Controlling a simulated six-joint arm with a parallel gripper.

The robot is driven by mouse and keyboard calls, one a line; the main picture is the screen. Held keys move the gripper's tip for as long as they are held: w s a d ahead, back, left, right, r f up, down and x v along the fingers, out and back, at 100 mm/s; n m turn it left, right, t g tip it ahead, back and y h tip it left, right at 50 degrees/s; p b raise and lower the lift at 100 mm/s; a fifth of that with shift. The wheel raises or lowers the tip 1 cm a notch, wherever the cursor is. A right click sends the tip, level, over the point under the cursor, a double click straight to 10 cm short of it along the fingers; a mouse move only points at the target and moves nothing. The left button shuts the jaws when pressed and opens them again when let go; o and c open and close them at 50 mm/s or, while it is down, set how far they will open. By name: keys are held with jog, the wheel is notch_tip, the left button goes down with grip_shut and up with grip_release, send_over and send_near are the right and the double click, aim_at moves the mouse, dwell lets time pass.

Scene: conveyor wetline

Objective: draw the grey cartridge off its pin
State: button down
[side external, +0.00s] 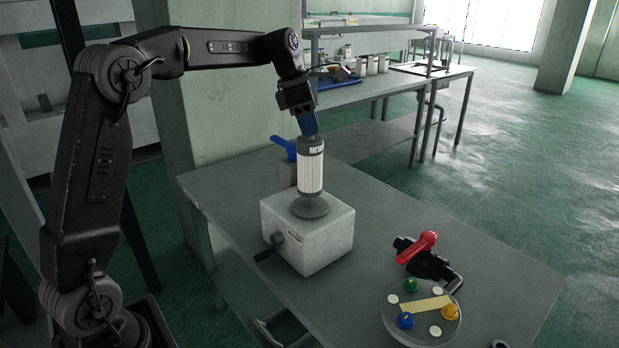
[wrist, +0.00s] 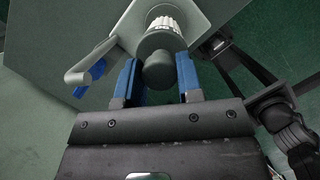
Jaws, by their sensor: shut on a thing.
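The grey cartridge (side external: 311,172) has a pale ribbed body and a dark grey top with white lettering. It stands upright over a dark round seat (side external: 310,207) on a pale box (side external: 318,238). I cannot tell whether its lower end touches the seat, and the pin is hidden. My gripper (side external: 310,128) is above the cartridge with its blue fingers at the top. In the wrist view the fingers of my gripper (wrist: 157,78) lie on both sides of the cartridge's dark knob (wrist: 158,70), shut on it. The cartridge's ribbed body (wrist: 166,24) shows beyond.
A blue-handled fitting (side external: 284,147) stands just behind the box, and a dark crank (side external: 268,250) juts from its front. A red-handled valve (side external: 417,248) and a round plate (side external: 421,318) with coloured knobs lie at right. The grey table (side external: 400,205) is clear behind them.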

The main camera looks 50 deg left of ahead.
jog(key=shift+r, duration=0.15)
jog(key=shift+r, duration=1.95)
